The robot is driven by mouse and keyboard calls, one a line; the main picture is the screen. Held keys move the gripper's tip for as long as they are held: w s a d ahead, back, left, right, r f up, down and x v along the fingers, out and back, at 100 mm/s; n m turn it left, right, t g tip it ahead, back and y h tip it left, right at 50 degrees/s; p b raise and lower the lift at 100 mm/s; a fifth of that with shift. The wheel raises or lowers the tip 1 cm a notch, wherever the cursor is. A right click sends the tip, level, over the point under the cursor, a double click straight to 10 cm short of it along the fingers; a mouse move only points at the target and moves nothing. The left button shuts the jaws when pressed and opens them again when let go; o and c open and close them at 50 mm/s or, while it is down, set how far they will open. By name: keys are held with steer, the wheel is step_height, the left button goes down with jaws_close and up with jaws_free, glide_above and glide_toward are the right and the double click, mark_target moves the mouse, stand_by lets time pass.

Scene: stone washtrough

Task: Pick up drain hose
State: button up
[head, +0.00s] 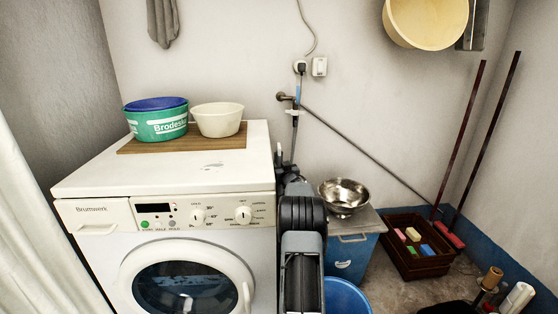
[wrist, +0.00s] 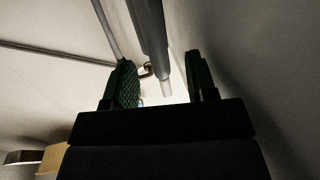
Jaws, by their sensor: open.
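The drain hose (wrist: 153,40) is a grey tube with a paler tip, running from the top edge of the wrist view to between my fingers. In the head view a slim upright hose (head: 294,132) by the wall tap looks like the same one. My gripper (wrist: 162,80) is open, with a green textured finger on each side of the hose tip. I cannot tell how deep the hose lies between the fingers, and I see no contact. In the head view my arm hides most of the gripper.
The white washing machine (head: 165,220) stands close on the left, with basins (head: 160,125) on a wooden board. A metal pipe (head: 360,150) slants down the wall from the tap (head: 284,97).

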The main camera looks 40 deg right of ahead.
steer(key=shift+x, duration=1.7)
steer(key=shift+c, duration=0.4)
jaws_close()
